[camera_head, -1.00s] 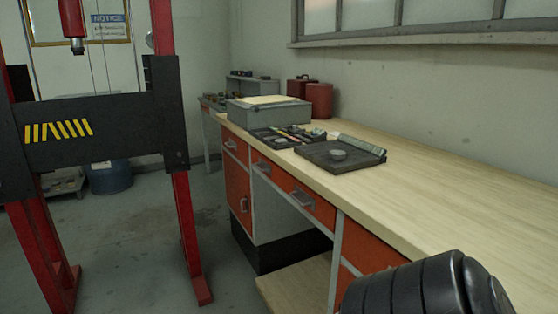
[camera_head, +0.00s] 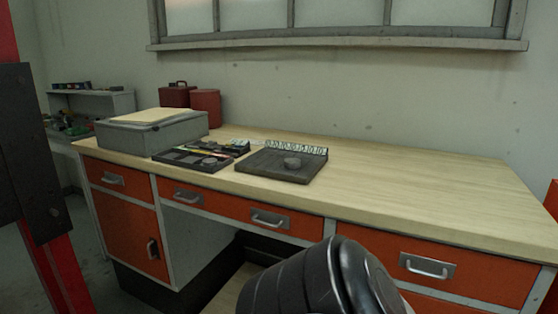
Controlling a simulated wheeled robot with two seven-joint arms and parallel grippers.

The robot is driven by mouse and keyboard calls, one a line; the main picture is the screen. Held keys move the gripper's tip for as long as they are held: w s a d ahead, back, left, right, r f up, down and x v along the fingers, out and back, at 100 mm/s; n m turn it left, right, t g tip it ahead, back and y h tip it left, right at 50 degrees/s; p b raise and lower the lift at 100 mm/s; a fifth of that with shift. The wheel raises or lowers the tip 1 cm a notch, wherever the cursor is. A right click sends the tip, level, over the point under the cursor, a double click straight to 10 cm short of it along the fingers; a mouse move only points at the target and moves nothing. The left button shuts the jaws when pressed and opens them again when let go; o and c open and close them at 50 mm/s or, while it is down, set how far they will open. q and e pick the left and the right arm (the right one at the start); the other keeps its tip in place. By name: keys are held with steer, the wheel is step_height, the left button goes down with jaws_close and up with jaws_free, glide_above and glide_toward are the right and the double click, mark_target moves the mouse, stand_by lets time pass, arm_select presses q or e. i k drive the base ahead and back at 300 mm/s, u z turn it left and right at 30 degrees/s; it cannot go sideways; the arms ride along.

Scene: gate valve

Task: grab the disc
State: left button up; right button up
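A small grey disc (camera_head: 292,163) lies on a dark flat tray (camera_head: 262,164) on the wooden workbench (camera_head: 420,190). A dark arm link of mine shows at the bottom centre, in front of the bench drawers. Neither my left gripper nor my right gripper is in view. Nothing is touching the disc.
Left of the dark tray is a tool tray (camera_head: 200,157) with several small items, then a grey box (camera_head: 150,132). The bench's right side is clear. A red and black press frame (camera_head: 30,150) stands at the left edge.

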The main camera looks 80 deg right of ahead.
mark_target(289, 163)
steer(key=z, duration=1.1)
steer(key=i, duration=1.15)
steer(key=z, duration=1.3)
